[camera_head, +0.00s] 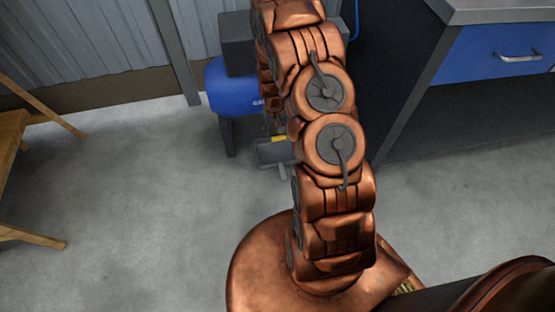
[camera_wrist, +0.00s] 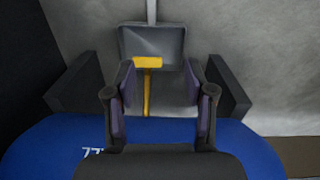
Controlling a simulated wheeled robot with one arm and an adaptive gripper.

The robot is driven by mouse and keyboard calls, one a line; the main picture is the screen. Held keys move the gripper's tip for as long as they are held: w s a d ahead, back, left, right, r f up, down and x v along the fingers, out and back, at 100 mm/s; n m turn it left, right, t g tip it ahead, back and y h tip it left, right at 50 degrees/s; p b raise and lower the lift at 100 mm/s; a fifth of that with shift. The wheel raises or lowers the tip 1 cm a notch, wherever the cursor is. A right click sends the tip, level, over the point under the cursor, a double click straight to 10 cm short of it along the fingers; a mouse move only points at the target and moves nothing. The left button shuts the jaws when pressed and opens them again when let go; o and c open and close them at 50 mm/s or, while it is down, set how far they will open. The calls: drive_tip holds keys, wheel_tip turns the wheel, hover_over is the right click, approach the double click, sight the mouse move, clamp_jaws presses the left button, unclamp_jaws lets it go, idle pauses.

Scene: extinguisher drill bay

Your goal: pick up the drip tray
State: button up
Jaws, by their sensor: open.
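A grey shallow tray (camera_wrist: 165,40) with a pale handle is at the top of the wrist view, the only tray-like thing I see and so likely the drip tray. In the head view the grey tray (camera_head: 268,155) lies low beside the blue tank, partly hidden by my arm. A yellow T-shaped piece (camera_wrist: 147,85) reaches from the tray's near edge down between my fingers. My gripper (camera_wrist: 158,82) is open, with nothing held between its fingers. The tray lies beyond the fingertips; whether anything touches is unclear.
A blue tank (camera_head: 232,92) with lettering stands by the corrugated wall and fills the lower wrist view. A workbench with a blue drawer (camera_head: 505,55) is at the right. A wooden table or stand (camera_head: 12,130) is at the left. The concrete floor at centre left is clear.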

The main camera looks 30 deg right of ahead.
drive_tip(key=b, duration=0.7)
hover_over(282, 167)
drive_tip(key=shift+m, duration=0.4)
drive_tip(key=f, duration=2.2)
drive_tip(key=shift+s+f, duration=0.35)
drive_tip(key=shift+s, duration=0.05)
drive_tip(key=shift+f+b, duration=0.3)
drive_tip(key=shift+f, duration=1.15)
drive_tip(key=shift+w+a+f+b, duration=0.15)
drive_tip(key=shift+f+b, duration=0.7)
drive_tip(key=shift+f, duration=0.45)
drive_tip(key=shift+w+f+b, duration=0.15)
drive_tip(key=shift+f+b, duration=0.65)
drive_tip(key=shift+f, duration=0.45)
clamp_jaws()
